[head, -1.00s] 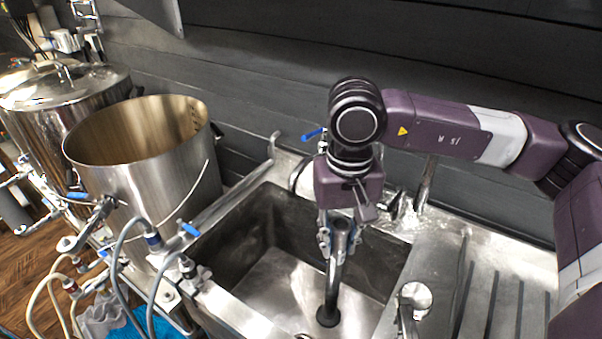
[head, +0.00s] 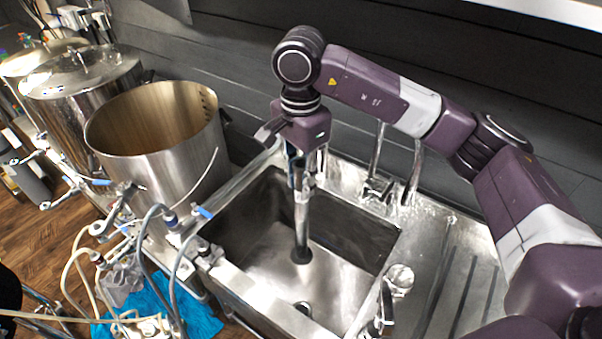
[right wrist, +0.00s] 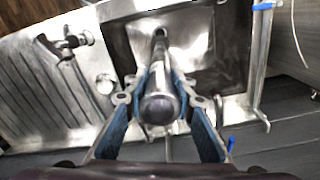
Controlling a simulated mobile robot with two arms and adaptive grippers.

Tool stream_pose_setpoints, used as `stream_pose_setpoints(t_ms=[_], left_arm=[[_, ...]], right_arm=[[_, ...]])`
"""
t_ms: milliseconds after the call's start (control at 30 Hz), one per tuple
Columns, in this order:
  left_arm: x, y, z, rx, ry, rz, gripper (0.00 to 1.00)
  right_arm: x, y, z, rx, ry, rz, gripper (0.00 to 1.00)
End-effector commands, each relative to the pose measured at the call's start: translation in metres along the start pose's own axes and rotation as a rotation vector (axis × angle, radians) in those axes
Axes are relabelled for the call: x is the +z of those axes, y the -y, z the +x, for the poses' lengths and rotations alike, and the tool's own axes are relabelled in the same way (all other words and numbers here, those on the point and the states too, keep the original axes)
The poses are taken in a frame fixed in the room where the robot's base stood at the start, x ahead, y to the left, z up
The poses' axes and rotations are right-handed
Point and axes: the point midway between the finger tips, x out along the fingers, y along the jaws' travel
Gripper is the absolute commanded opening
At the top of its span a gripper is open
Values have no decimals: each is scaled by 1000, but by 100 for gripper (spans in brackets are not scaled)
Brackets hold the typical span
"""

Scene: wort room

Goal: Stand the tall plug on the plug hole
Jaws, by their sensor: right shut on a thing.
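The tall plug (head: 302,225) is a grey metal tube with a wide black foot, nearly upright over the sink basin in the head view. My right gripper (head: 301,182) is shut on its upper end. The plug hole (head: 303,308) is a small round ring on the basin floor near the front wall. The plug's foot appears behind it, apart from it; I cannot tell whether the foot touches the floor. In the right wrist view the plug (right wrist: 158,105) shows end-on between the blue-padded fingers (right wrist: 160,95). My left gripper is not in view.
The steel sink (head: 352,290) has walls around the plug. A tap (head: 392,285) stands at its front right, and more taps (head: 385,185) at the back. A ribbed drainboard (head: 450,265) lies right. A large open pot (head: 165,150) and hoses stand left.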

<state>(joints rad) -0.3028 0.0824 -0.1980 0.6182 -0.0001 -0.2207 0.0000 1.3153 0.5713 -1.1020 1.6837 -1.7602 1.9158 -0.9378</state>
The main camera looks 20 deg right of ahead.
Motion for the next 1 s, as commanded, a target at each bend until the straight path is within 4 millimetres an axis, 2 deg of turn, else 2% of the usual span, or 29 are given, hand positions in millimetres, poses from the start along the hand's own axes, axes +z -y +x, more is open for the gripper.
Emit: stream_pose_setpoints(t_ms=[1000], left_arm=[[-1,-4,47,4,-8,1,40]], right_arm=[[1,0,112,0,1,-4,0]])
